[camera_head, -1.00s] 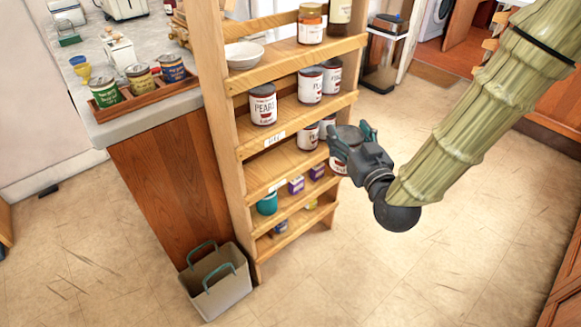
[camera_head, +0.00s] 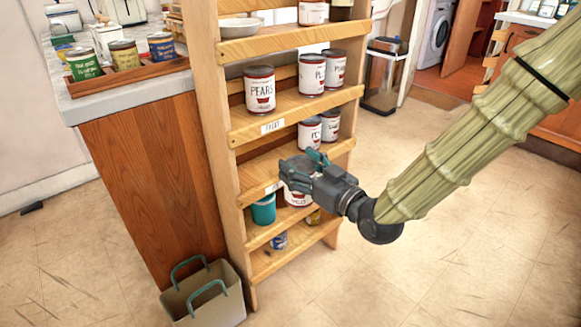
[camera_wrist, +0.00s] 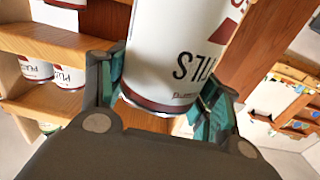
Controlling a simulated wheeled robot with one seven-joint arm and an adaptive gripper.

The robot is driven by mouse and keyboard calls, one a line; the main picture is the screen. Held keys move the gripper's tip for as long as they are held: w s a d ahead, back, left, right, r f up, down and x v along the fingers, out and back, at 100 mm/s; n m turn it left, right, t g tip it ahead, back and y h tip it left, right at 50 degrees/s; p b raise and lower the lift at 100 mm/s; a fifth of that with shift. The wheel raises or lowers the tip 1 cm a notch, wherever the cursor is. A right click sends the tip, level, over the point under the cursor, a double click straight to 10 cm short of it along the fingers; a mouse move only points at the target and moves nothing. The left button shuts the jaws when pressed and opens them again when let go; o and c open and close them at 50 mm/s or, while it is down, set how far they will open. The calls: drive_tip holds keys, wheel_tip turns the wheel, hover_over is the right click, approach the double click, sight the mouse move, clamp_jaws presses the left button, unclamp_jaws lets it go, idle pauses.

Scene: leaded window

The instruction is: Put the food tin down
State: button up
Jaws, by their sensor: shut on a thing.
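My gripper (camera_head: 312,172) is shut on the food tin (camera_head: 297,196), a white tin with a dark red band and a grey lid. The gripper covers much of it in the head view. In the wrist view the tin (camera_wrist: 172,50) fills the middle, its lettering upside down, with teal finger pads on both sides of it. In the head view the tin appears in front of the lower part of the wooden shelf unit (camera_head: 262,183); I cannot tell whether it touches a board.
A pears tin (camera_head: 260,92) and similar tins stand on the shelves above. The floor at right is clear.

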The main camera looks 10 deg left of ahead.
drive_tip(key=shift+w+a+f, duration=0.15)
drive_tip(key=shift+a+f, duration=0.1)
drive_tip(key=shift+a, duration=0.15)
drive_tip(key=f+b+x, duration=0.1)
drive_tip(key=b+x, duration=0.4)
drive_tip(key=x, duration=1.2)
drive_tip(key=shift+a+f, duration=0.25)
drive_tip(key=o, duration=1.5)
drive_tip(key=shift+f, duration=0.15)
